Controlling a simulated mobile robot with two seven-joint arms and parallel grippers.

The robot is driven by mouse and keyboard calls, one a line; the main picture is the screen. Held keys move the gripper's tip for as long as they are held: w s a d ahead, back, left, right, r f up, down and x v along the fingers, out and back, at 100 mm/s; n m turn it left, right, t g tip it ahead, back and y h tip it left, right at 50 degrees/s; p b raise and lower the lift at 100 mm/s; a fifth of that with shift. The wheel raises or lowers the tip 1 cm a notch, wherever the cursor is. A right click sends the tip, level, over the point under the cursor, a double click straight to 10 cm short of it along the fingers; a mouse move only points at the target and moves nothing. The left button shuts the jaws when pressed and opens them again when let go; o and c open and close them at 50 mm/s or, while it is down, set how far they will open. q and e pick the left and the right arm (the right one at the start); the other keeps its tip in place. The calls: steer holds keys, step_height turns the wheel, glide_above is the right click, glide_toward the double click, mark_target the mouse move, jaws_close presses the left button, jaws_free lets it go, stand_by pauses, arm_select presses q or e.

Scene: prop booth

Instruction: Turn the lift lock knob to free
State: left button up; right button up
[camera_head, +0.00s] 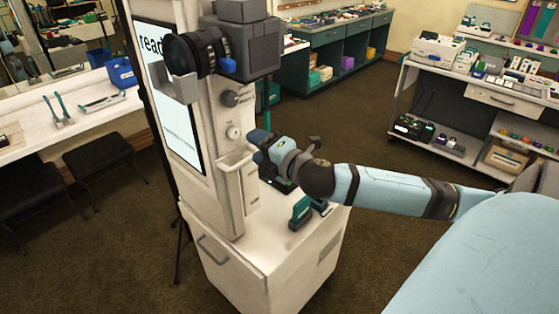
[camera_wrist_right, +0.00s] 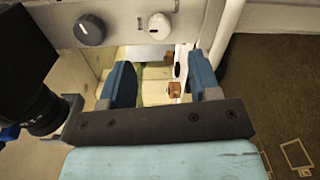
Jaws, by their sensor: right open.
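A dark round knob (camera_head: 231,99) with a pale mark sits on the cream column, and a white round knob (camera_head: 233,133) sits just below it. In the right wrist view the dark knob (camera_wrist_right: 89,30) and the white knob (camera_wrist_right: 159,25) show side by side beyond the fingers. I cannot read a label saying which is the lift lock knob. My right gripper (camera_head: 258,148) is close to the column, a little below and right of the white knob. In its wrist view the two blue fingers (camera_wrist_right: 161,80) are apart with nothing held between them. My left gripper is out of view.
A black camera (camera_head: 240,48) juts from the column above the knobs, and its lens (camera_wrist_right: 45,110) is near my right gripper's left side. A cream tray (camera_head: 235,160) is below the knobs. Teal-and-black items (camera_head: 301,212) stand on the cabinet top. Open floor lies right of the cabinet.

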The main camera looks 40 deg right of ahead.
steer(key=s+b, duration=0.1)
steer(key=s, duration=0.5)
steer(key=shift+s+d+r, duration=0.15)
steer(key=shift+s+d, duration=0.1)
steer(key=shift+s, duration=0.15)
steer(key=s+a+f+m+g, duration=0.2)
steer(key=f+m, duration=0.3)
steer(key=f, duration=0.6)
steer(key=s+a+f+m+g, duration=0.25)
steer(key=f+m, duration=0.25)
steer(key=f, duration=0.6)
steer(key=s+a+f+m+g+y, duration=0.2)
steer(key=s+a+f+m, duration=0.5)
steer(key=a+f, duration=0.6)
steer(key=shift+s+a+f+m+p, duration=0.2)
steer(key=shift+s+f+m+p, duration=0.15)
steer(key=shift+s, duration=0.45)
